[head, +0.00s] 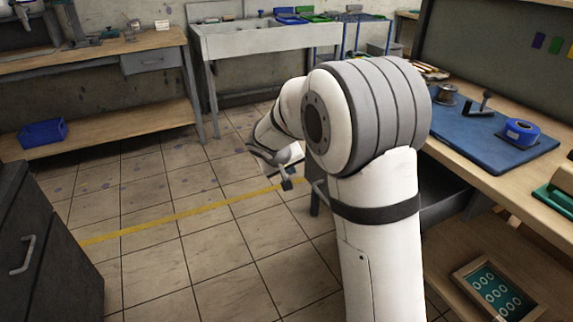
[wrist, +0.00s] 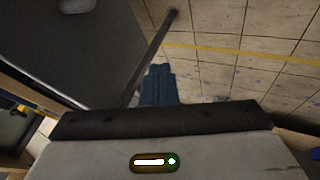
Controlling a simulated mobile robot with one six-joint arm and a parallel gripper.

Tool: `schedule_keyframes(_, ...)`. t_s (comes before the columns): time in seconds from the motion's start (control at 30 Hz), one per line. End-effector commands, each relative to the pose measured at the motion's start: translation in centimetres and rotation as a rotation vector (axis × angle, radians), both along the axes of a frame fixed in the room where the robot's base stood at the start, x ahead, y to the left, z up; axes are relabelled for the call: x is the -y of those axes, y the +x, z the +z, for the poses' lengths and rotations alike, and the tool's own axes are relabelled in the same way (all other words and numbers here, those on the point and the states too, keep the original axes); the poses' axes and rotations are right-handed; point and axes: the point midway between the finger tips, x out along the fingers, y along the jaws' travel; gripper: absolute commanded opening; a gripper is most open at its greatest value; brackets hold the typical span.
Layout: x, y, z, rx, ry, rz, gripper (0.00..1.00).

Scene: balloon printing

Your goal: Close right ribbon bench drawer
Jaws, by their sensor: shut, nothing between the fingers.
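The ribbon bench drawer (head: 445,192) is dark and stands pulled out below the bench top at the right of the head view, partly hidden by my arm. In the wrist view the open drawer (wrist: 75,55) fills the upper left, its thin front panel running diagonally. A grey metal handle (head: 318,188) shows just left of my arm. My gripper (head: 288,184) is shut and empty, outside the drawer near its front. Its closed fingers (wrist: 158,70) lie close beside the front panel in the wrist view; I cannot tell whether they touch it.
The wooden bench (head: 480,160) carries a blue mat (head: 470,140) with a blue tape roll (head: 521,133). A framed tray (head: 497,295) lies on the lower shelf. A dark cabinet (head: 50,250) stands at the left. The tiled floor between is clear, crossed by a yellow line (head: 180,215).

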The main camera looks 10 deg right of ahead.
Motion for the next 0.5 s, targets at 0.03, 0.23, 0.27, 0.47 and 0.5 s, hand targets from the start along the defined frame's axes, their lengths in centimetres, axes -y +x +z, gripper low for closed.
schedule_keyframes(0.03, 0.9, 0.3, -0.1, 0.0, 0.0, -0.005, 0.0)
schedule_keyframes(0.23, 3.2, 1.0, 0.0, -0.001, 0.0, -0.003, 0.0)
schedule_keyframes(0.27, 3.4, 1.1, 0.0, 0.0, 0.0, -0.002, 0.0)
schedule_keyframes(0.47, 3.9, 1.3, 0.0, 0.0, 0.001, -0.001, 0.0)
schedule_keyframes(0.5, 3.9, 1.3, 0.0, 0.0, 0.001, -0.001, 0.0)
